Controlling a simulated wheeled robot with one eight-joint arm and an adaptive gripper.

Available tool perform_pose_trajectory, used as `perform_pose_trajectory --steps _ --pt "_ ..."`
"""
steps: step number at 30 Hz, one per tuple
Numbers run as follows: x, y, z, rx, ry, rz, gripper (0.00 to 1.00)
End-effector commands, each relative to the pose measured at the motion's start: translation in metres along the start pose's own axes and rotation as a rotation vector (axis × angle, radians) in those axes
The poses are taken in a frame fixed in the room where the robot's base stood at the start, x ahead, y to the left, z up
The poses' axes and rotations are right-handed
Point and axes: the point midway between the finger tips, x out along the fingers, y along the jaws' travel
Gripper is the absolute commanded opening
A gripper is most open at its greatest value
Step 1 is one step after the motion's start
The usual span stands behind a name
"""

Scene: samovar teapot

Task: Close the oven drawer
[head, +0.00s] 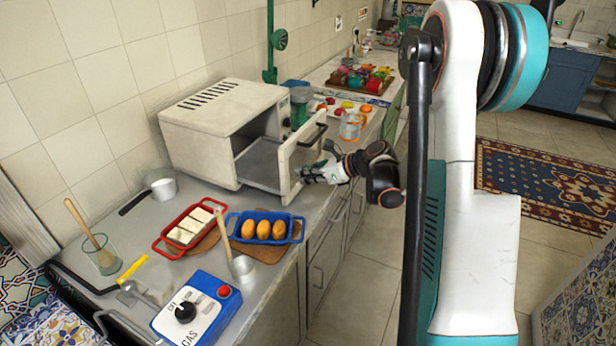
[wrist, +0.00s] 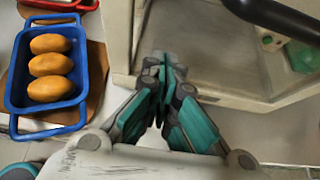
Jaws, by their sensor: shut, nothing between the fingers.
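The white oven (head: 215,125) stands on the counter against the wall. Its drawer is open: the front panel (head: 290,172) stands out from the oven body, with a grey tray (head: 258,162) between them. A dark handle (head: 313,136) runs across the panel's upper part; it also shows in the wrist view (wrist: 278,20). My gripper (head: 308,173) is shut and empty beside the outer face of the panel, at its lower part. In the wrist view my fingertips (wrist: 165,70) are together close to the panel's frame; I cannot tell whether they touch it.
A blue tray of orange oval items (head: 292,228) and a red tray of white blocks (head: 164,243) lie in front of the oven. A saucepan (head: 163,187) stands left. A blue control box (head: 196,308) is nearest. A glass (head: 351,126) and plate stand beyond the drawer.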

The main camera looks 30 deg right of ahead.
Motion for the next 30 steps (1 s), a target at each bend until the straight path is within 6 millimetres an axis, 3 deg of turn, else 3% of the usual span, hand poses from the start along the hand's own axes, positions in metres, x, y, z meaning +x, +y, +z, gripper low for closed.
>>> perform_pose_trajectory --steps 5,10,24,30 --pt "0.002 0.000 0.001 0.000 0.000 0.001 0.00" --pt "0.018 0.001 0.010 -0.001 0.000 0.003 0.00" --pt "0.117 0.001 0.068 -0.002 -0.001 0.004 0.00" --pt "0.144 0.001 0.083 -0.002 0.000 0.002 0.00"
